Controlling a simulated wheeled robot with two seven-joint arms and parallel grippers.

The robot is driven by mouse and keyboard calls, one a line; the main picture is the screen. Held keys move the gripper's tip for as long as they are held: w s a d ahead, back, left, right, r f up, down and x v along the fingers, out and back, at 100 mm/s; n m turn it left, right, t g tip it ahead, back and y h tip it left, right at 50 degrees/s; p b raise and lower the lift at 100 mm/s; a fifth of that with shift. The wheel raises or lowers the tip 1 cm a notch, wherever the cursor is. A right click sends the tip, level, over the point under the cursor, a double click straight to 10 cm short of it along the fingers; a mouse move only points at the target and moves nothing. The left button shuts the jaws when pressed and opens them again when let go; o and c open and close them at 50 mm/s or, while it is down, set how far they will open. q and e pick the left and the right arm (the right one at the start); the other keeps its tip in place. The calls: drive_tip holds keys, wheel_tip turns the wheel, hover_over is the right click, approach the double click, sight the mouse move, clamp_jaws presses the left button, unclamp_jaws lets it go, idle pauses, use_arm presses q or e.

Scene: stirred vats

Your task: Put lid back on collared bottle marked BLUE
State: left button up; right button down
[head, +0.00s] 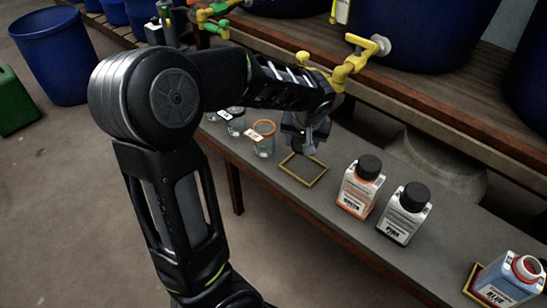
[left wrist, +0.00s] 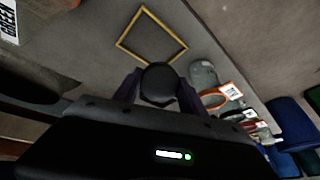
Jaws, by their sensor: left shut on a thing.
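The bottle marked BLUE (head: 507,281) stands at the lower right of the head view. It holds blue contents, has a reddish collar at its neck, and its mouth is open with no lid on it. My left gripper (head: 306,143) is over the bench near an empty yellow square frame, well to the left of that bottle. In the left wrist view, my left gripper (left wrist: 159,88) is shut on a round black lid (left wrist: 159,78), with one finger on each side. The lid is hidden or too small to make out in the head view. My right gripper is not in view.
The yellow frame (head: 319,178) lies flat on the bench. Two black-capped bottles, one orange-labelled (head: 358,190) and one marked PINK (head: 402,220), stand between it and the BLUE bottle. Beakers, including an orange-rimmed one (head: 263,145), stand left. Yellow taps (head: 352,65) overhang the bench.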

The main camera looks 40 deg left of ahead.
use_arm(q)
drive_tip(key=w+d+m+h, duration=0.1)
drive_tip(key=w+d+m, duration=0.1)
drive_tip(key=w+d, duration=0.4)
drive_tip(key=w+d+m+t+h, duration=0.1)
drive_tip(key=w+d+m, duration=0.2)
drive_tip(key=d, duration=0.9)
drive_tip(key=w, duration=0.3)
drive_tip(key=shift+w+d+r+m, duration=0.2)
drive_tip(key=shift+w+d+m, duration=0.1)
